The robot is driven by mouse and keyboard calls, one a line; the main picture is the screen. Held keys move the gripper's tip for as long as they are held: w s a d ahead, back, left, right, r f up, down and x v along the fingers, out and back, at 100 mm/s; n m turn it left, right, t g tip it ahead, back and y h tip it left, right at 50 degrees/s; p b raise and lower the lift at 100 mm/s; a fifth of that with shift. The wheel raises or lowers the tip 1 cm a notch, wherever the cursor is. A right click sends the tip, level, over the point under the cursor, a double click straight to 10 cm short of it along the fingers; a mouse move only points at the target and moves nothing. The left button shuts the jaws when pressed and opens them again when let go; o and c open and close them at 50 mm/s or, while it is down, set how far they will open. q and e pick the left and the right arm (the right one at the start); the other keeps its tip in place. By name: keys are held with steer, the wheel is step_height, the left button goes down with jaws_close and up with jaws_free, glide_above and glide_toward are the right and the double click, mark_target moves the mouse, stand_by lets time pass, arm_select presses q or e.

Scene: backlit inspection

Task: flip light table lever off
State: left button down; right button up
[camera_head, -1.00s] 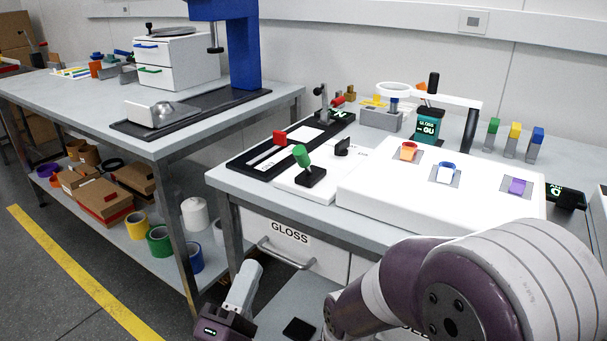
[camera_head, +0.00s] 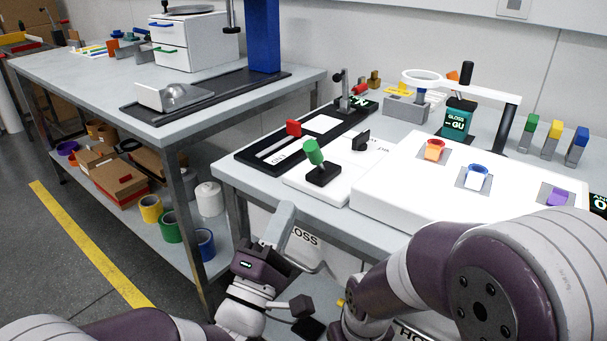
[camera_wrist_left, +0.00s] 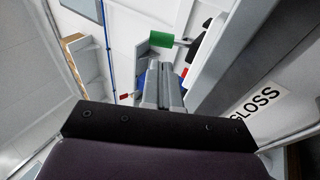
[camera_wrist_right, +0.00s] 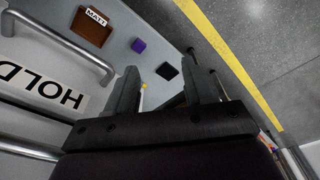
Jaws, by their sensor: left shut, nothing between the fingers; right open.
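The lever has a green handle (camera_head: 313,151) on a black base (camera_head: 323,174), standing on a white panel beside the white light table (camera_head: 400,200). Its handle leans up and to the left.
A red-knobbed slider (camera_head: 293,128) and a black knob (camera_head: 361,140) flank the lever. Orange (camera_head: 435,150), blue-rimmed (camera_head: 478,175) and purple (camera_head: 557,197) pieces sit on the light table. A drawer handle (camera_wrist_right: 75,40) is close to my right gripper. A second table (camera_head: 110,85) stands left.

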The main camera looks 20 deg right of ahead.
mark_target(310, 158)
arm_select(q)
steer(key=x, duration=0.8)
steer(key=shift+w+d+r+b, duration=0.15)
steer(key=shift+w+r+b, duration=0.05)
steer(key=shift+b, duration=0.2)
arm_select(e)
steer(key=shift+f, duration=0.5)
